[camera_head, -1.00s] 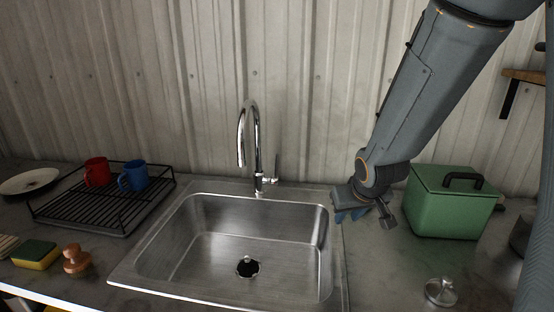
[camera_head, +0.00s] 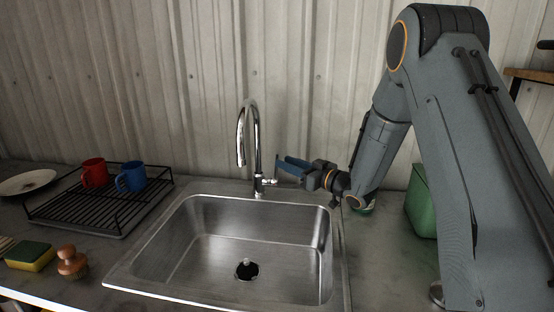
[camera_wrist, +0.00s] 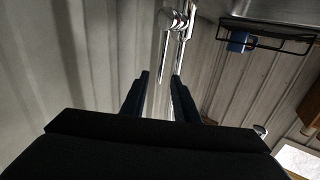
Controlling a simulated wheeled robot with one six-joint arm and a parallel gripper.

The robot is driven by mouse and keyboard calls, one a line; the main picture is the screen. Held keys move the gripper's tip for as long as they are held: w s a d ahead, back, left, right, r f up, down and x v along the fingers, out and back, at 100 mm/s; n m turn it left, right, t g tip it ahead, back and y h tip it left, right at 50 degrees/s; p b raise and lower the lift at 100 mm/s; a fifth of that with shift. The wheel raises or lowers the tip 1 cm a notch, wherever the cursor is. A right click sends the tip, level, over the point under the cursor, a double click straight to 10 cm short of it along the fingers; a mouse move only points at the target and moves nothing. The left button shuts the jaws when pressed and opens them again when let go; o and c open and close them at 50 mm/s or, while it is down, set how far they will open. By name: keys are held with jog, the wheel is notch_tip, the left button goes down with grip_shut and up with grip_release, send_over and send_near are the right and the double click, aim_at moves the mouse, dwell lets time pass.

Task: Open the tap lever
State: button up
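The chrome tap (camera_head: 256,140) stands upright behind the sink, with a curved spout. Its thin lever (camera_head: 276,167) rises from a short side knob on the right of the tap's base. My gripper (camera_head: 284,166) is beside the lever on its right, with blue fingers pointing left at it. In the wrist view, the two dark fingers (camera_wrist: 160,76) are apart, with nothing held. The lever (camera_wrist: 164,58) shows just ahead, roughly in line with the gap between them. I cannot tell whether a finger touches it.
The steel sink (camera_head: 187,270) is empty below. A black dish rack (camera_head: 85,212) with a red mug (camera_head: 94,173) and a blue mug (camera_head: 131,177) stands left. A sponge (camera_head: 30,256) and a brush (camera_head: 72,262) lie in front. A green box (camera_head: 421,200) is partly hidden behind my arm.

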aim_at(277, 177)
jog(key=shift+p+x, duration=0.6)
jog(key=shift+x, duration=2)
grip_shut()
